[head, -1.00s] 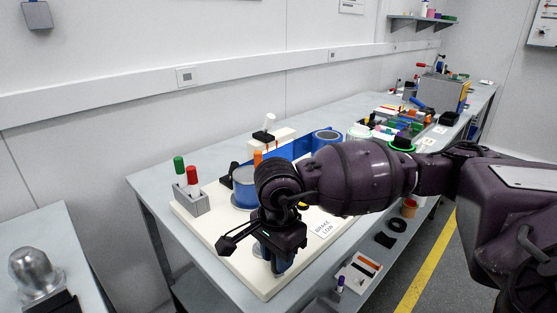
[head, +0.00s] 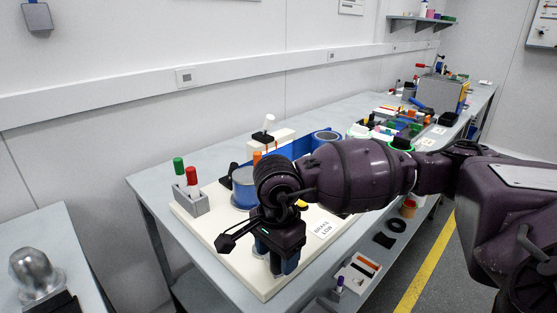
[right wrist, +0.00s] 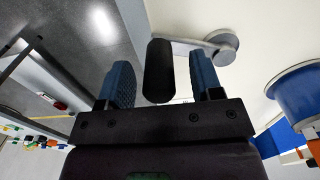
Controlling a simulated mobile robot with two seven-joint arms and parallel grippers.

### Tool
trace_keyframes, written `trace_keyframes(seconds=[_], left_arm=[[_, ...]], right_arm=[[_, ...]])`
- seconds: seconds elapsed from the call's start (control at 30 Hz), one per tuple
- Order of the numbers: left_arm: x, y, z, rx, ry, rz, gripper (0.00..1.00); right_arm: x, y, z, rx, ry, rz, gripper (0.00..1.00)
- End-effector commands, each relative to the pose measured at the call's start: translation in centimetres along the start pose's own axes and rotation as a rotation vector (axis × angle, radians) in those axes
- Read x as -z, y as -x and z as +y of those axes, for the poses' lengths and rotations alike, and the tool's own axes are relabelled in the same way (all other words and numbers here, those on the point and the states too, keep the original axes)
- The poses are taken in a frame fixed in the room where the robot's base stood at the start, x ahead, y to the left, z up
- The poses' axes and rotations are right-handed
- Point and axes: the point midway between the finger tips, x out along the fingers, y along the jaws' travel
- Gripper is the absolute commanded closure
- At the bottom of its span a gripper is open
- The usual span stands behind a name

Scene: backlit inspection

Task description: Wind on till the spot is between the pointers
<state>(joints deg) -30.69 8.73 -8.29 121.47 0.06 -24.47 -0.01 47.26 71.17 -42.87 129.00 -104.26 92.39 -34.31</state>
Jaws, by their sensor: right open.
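My right gripper (head: 276,262) is open over the front of the white board (head: 207,232). In the right wrist view, its two blue fingers stand on either side of a black crank handle (right wrist: 159,75), with a gap on both sides. The handle sits on a grey crank arm (right wrist: 190,46) with a round hub. A blue reel (head: 243,190) stands on the board, and a second blue reel (head: 327,136) stands farther back. A blue band (head: 295,149) runs near them. Orange upright pieces (head: 257,157) show by the band, partly hidden by my arm. I cannot make out the spot. My left gripper is out of view.
A grey holder (head: 192,204) with a green and a red marker stands at the board's left corner. A white label (head: 322,229) lies on the board. Farther back are a bin of coloured parts (head: 408,125) and other bench items. A metal dome (head: 35,272) stands on the left table.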

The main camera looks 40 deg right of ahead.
Motion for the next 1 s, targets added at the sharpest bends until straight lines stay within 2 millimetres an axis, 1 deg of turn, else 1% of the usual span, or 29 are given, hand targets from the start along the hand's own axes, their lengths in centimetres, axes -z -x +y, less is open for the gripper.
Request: trace_keyframes(seconds=[0.03,0.7,0.83,1.0], left_arm=[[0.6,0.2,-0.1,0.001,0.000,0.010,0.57],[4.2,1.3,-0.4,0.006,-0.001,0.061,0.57],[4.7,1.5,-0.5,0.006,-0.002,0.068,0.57],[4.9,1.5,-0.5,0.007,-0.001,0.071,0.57]], right_arm=[[0.0,0.8,0.0,0.006,0.000,0.001,0.40],[0.0,6.2,0.0,0.005,0.000,0.000,0.40],[0.0,7.1,0.0,0.005,0.000,0.000,0.40],[0.0,7.4,0.0,0.002,0.000,0.000,0.40]])
